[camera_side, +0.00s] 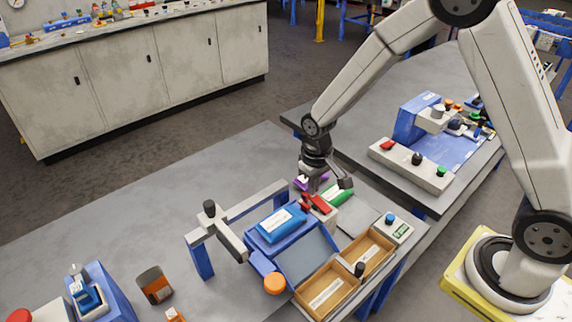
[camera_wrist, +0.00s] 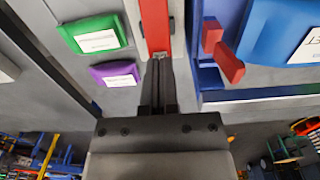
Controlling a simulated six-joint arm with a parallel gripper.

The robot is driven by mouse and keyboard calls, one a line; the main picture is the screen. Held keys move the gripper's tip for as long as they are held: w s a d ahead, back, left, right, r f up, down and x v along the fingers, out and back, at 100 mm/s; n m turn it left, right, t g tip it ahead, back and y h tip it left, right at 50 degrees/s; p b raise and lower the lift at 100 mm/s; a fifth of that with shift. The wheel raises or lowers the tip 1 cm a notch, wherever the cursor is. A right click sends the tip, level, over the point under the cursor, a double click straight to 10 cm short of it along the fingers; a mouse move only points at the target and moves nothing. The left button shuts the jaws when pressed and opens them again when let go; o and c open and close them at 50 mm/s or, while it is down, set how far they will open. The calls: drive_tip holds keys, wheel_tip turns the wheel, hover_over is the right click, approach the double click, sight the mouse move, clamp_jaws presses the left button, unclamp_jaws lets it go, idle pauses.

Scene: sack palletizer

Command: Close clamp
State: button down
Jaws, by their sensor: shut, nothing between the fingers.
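A red lever-like part (camera_side: 317,203), likely the clamp, stands beside the blue platform, close under my gripper (camera_side: 322,188). In the wrist view a red bar in a pale housing (camera_wrist: 155,25) lies straight ahead of my gripper (camera_wrist: 157,62), whose fingers are together and empty. The fingertips are at or very near the bar's end; I cannot tell if they touch. A separate red block-shaped part (camera_wrist: 228,62) stands to the right, beside the blue sack (camera_wrist: 285,30). In the side view the blue sack (camera_side: 282,222) with a white label lies on the platform.
A green sack (camera_wrist: 95,33) and a purple sack (camera_wrist: 116,74) lie left of the fingers. Wooden trays (camera_side: 327,289) stand at the front, with a button box (camera_side: 393,228) behind.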

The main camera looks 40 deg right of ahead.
sight(314, 196)
drive_tip(key=shift+f, duration=0.75)
idle(0.7)
drive_tip(key=shift+r, duration=3.55)
drive_tip(key=shift+s, duration=0.15)
drive_tip(key=s+d+r+t, duration=0.1)
drive_tip(key=s, duration=0.5)
drive_tip(key=s+d+r+t, duration=0.1)
drive_tip(key=s+d, duration=0.1)
drive_tip(key=s, duration=0.4)
drive_tip(key=shift+s+d+r+t, duration=0.25)
drive_tip(key=shift+s+r+t, duration=0.05)
